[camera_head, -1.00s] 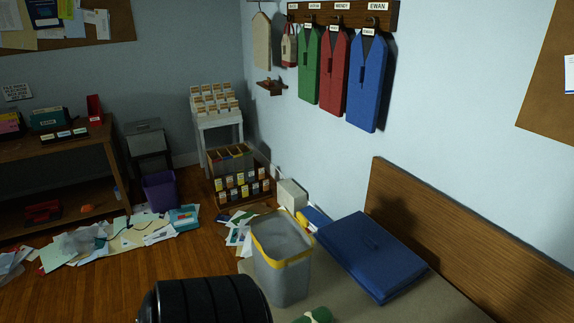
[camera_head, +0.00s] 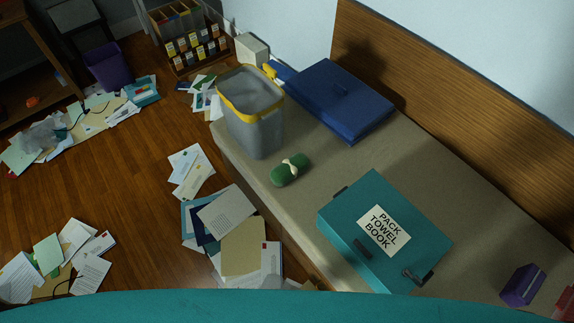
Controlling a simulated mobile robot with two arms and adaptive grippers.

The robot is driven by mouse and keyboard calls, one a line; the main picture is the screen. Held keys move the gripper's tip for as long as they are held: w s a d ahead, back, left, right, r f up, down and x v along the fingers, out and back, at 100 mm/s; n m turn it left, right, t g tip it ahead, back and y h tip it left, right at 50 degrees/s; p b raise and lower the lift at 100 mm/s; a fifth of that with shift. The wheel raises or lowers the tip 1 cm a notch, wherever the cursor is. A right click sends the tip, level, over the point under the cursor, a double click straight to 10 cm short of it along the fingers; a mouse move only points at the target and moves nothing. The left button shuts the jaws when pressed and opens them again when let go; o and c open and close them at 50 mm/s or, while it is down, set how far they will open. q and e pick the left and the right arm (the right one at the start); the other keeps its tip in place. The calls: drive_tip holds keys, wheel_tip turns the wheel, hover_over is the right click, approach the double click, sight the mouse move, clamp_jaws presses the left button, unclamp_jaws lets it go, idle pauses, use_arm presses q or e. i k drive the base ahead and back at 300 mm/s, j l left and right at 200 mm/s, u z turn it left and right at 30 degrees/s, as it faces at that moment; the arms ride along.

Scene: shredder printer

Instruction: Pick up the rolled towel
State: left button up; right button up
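A rolled green towel (camera_head: 291,171) with a pale band around its middle lies on the beige top of a long bench (camera_head: 322,142). It is near the bench's front edge, between a grey bin and a teal case. Neither of my grippers is in view. A large teal shape fills the bottom edge of the picture, and I cannot tell what it is.
The grey bin with a yellow rim (camera_head: 250,105) stands left of the towel. A blue folded item (camera_head: 338,97) lies behind. The teal case labelled "PACK TOWEL BOOK" (camera_head: 350,205) is to the right, then a purple box (camera_head: 522,285). Papers (camera_head: 240,225) litter the floor.

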sight(292, 167)
drive_tip(key=i+j+z, duration=0.1)
drive_tip(key=j, duration=0.4)
drive_tip(key=j+z, duration=0.15)
drive_tip(key=j, duration=0.35)
drive_tip(key=z, duration=1.25)
drive_tip(key=i+j, duration=0.05)
